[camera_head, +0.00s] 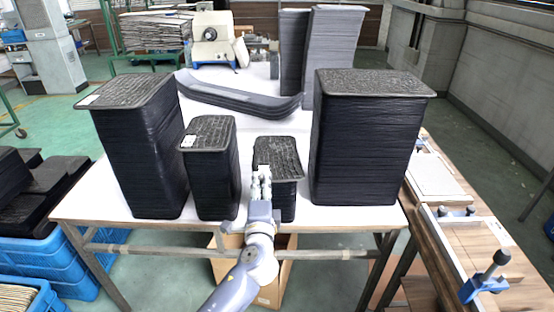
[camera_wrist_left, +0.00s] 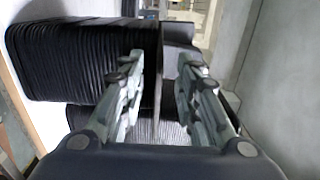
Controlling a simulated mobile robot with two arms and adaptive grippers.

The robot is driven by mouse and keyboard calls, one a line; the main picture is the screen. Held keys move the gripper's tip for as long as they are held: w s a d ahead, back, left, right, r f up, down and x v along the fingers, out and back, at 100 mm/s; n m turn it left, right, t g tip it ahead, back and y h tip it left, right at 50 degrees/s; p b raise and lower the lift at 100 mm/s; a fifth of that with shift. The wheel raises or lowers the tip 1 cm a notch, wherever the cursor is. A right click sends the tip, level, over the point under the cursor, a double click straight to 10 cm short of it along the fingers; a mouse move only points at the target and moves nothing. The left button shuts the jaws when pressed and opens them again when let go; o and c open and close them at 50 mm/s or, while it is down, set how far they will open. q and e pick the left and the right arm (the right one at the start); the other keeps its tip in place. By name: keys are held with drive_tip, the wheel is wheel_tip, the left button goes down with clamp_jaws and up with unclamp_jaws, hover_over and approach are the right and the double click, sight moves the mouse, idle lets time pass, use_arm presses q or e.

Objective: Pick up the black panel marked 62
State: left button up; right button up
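Black panels are piled in several stacks on the white table (camera_head: 270,125). No number 62 is legible. The short front stack (camera_head: 280,152) has a dark textured top. My left gripper (camera_head: 263,172) is at its near edge, partly covering it. In the left wrist view the fingers (camera_wrist_left: 160,95) stand apart, with a thin upright edge between them; I cannot tell what it belongs to. No panel is visibly held. A ribbed black stack (camera_wrist_left: 85,60) fills the upper left of that view. My right gripper is not in view.
A mid-height stack (camera_head: 212,170) and a taller one (camera_head: 140,150) stand left of the gripper. A tall wide stack (camera_head: 368,140) stands to its right. Curved dark panels (camera_head: 235,97) lie behind. Blue crates (camera_head: 60,255) are at left; a wooden bench (camera_head: 470,240) is at right.

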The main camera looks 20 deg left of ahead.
use_arm(q)
drive_tip(key=shift+p+x, duration=0.3)
drive_tip(key=shift+x, duration=1.7)
drive_tip(key=shift+d, duration=0.1)
clamp_jaws()
